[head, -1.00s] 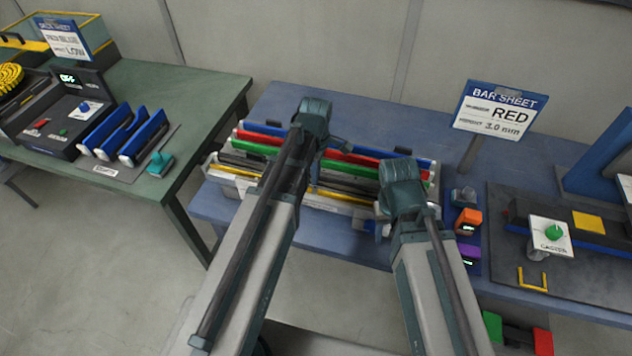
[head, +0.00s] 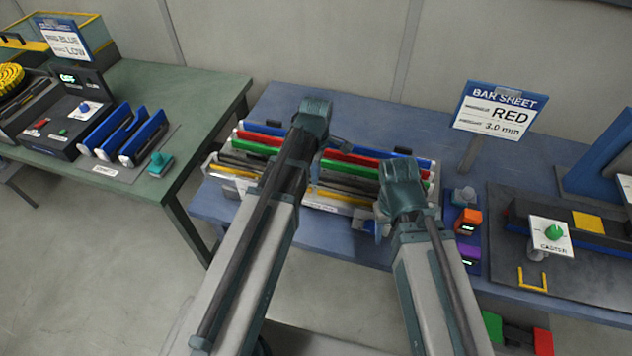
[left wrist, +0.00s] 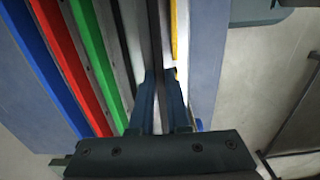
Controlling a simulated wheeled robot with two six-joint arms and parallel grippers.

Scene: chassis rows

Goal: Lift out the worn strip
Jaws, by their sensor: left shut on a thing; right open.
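A pale rack (head: 236,186) on the blue table holds long coloured strips lying side by side. In the left wrist view they are a blue strip (left wrist: 42,65), a red strip (left wrist: 70,65), a green strip (left wrist: 97,60), dark and pale ones, and a yellow strip (left wrist: 174,30). My left gripper (left wrist: 163,76) is shut on a dark strip (left wrist: 154,38) close to the yellow one. Wear on the strip is too small to tell. In the head view my left arm hides that grip. My right gripper (head: 388,215) is open by the rack's right end, its fingers barely visible.
A sign (head: 500,108) reading BAR SHEET, RED, 3.0 mm stands behind the rack. An orange device (head: 467,221) and a purple one (head: 468,254) sit to the rack's right. A dark mat (head: 505,270) lies further right. A green table (head: 205,95) stands left across a gap.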

